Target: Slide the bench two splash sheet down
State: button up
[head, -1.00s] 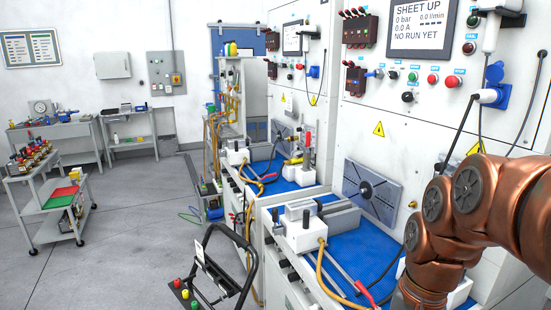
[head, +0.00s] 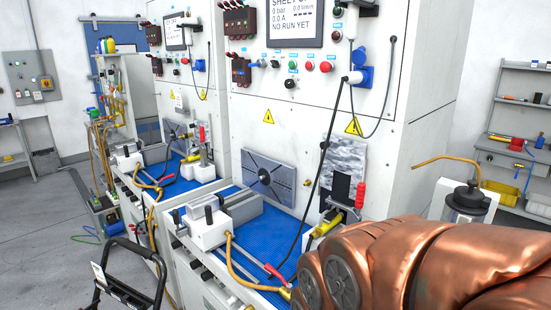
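Two test benches stand side by side, a nearer one with a blue ribbed bed (head: 262,232) and a farther one with a similar blue bed (head: 172,172). I see no number telling which is bench two. No splash sheet can be clearly made out over either bed. The nearer bench's screen (head: 295,22) reads 0 bar and NO RUN YET; its top line is cut off. My copper arm fills the lower right and hides part of the nearer bench. My gripper is not visible.
A mottled grey panel (head: 348,155) stands at the nearer bench's right end, beside a red-handled clamp (head: 360,194). A black cable (head: 322,150) hangs from the blue socket. A black-framed cart (head: 128,290) stands in front. A shelf unit (head: 515,150) is at far right.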

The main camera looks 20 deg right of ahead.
aim_at(357, 170)
jog(key=k, duration=0.35)
jog(key=u, duration=0.85)
jog(key=i, duration=0.95)
jog(key=z, duration=0.55)
jog(key=i, duration=0.55)
jog(key=z, duration=0.45)
